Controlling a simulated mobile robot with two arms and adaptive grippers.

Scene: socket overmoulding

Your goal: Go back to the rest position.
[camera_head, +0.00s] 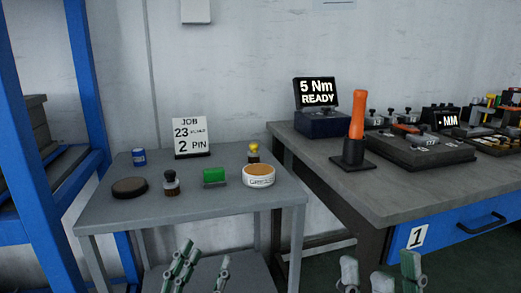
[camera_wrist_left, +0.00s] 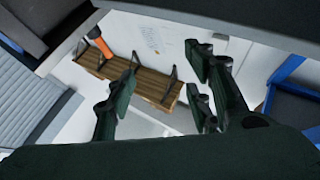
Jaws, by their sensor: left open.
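My left gripper (camera_head: 202,270) is at the bottom edge of the head view, in front of the small grey table (camera_head: 130,218). In the left wrist view my left gripper (camera_wrist_left: 165,90) has its fingers spread, with nothing between them. My right gripper (camera_head: 380,272) is at the bottom edge of the head view, further right, in front of the workbench (camera_head: 400,200). Its fingertips stand apart and I see nothing held between them. Only the fingertips of both grippers show in the head view; the arms are out of frame.
An orange-handled tool (camera_head: 356,118) stands on the workbench. A blue rack (camera_head: 40,200) is left.

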